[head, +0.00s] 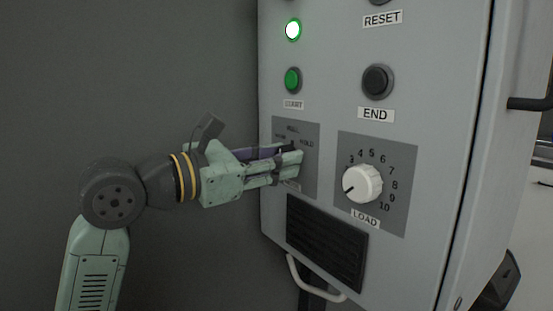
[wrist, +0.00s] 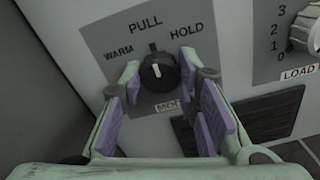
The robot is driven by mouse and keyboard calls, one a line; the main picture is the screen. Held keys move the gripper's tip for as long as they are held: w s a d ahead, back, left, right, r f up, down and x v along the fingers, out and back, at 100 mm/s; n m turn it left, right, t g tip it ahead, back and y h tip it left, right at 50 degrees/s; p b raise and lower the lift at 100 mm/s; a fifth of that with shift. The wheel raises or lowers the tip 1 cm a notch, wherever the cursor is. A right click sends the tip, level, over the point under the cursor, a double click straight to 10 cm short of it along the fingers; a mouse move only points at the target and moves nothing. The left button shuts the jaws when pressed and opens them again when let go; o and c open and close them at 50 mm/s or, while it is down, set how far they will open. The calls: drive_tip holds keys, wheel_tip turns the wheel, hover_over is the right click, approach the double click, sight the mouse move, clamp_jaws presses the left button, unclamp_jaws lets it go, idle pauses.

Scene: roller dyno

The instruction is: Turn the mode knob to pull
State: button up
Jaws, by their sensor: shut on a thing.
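The mode knob (wrist: 157,76) is a black round knob on a grey plate (wrist: 112,40) marked WARM, PULL and HOLD, in the upper middle of the wrist view. A short white line on its face stands nearly upright, towards PULL. My gripper (wrist: 160,67) has one finger on each side of the knob and is shut on it. In the head view my gripper (head: 292,160) reaches in from the left and covers the knob. The plate (head: 309,178) shows around the fingers there, with its lower label partly hidden.
The white LOAD knob (head: 362,184) sits on its own scale plate to the right. Above are the green START button (head: 292,79), a lit green lamp (head: 293,30) and the black END button (head: 378,81). A dark vent (head: 326,242) lies below.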

drive_tip(key=o, duration=1.2)
